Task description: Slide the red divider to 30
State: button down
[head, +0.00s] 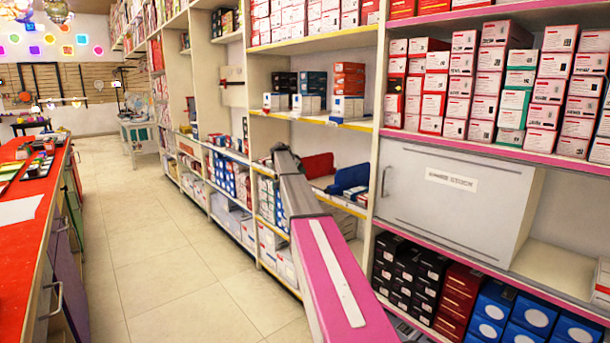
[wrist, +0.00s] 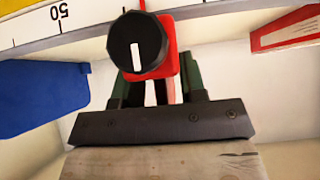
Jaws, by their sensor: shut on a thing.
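The red divider (wrist: 171,58) is in the wrist view, with a round black knob (wrist: 137,45) that bears a white line. My gripper (wrist: 158,88) is shut on the red divider, its dark green fingers on either side below the knob. A pale scale strip (wrist: 85,18) runs above, with an upside-down 50 left of the divider. A thin red line meets the strip above the knob; its reading cannot be told. In the head view a red panel (head: 318,165) shows on the shelf beyond my arm; my fingers are hidden there.
A blue divider (wrist: 40,98) stands left of my gripper in the wrist view and right of my arm in the head view (head: 348,179). A red-and-white box (wrist: 285,38) is at the right. A white cabinet (head: 450,215) borders the bay. The tiled aisle (head: 150,260) is clear.

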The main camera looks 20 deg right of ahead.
jog(key=w+a, duration=0.1)
jog(key=w, duration=0.3)
jog(key=w+a, duration=0.2)
jog(key=w, duration=0.2)
jog(key=w+a, duration=0.1)
jog(key=w, duration=0.4)
jog(key=shift+a, duration=0.35)
jog(key=c, duration=0.7)
grip_release()
jog(key=shift+s+a+r, duration=0.1)
jog(key=v, duration=1)
jog(key=shift+s+a+r, duration=0.1)
jog(key=shift+a+r, duration=0.1)
